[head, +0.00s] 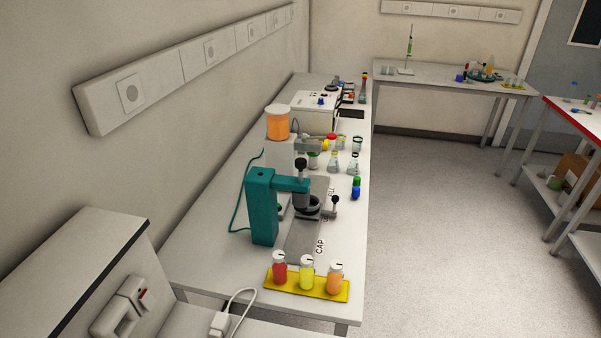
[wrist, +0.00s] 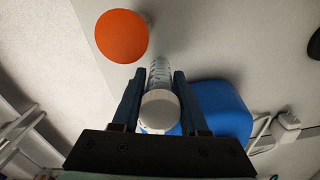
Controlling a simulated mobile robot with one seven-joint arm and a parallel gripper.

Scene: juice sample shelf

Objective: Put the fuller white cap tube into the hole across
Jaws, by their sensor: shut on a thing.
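In the wrist view, my gripper (wrist: 159,73) is shut on a clear tube with a white cap (wrist: 159,110). The cap faces the camera and the tube's clear, marked body (wrist: 159,70) points away between the dark fingers. Its fill level cannot be made out. Neither my gripper nor this tube can be picked out in the head view. I cannot make out a second white cap tube or the hole across in either view.
Beyond the held tube are an orange disc (wrist: 122,36) and a blue rounded thing (wrist: 222,108). In the head view, a teal microscope-like device (head: 263,207) stands on the long bench (head: 205,260). A yellow holder (head: 308,288) bears three bottles in front.

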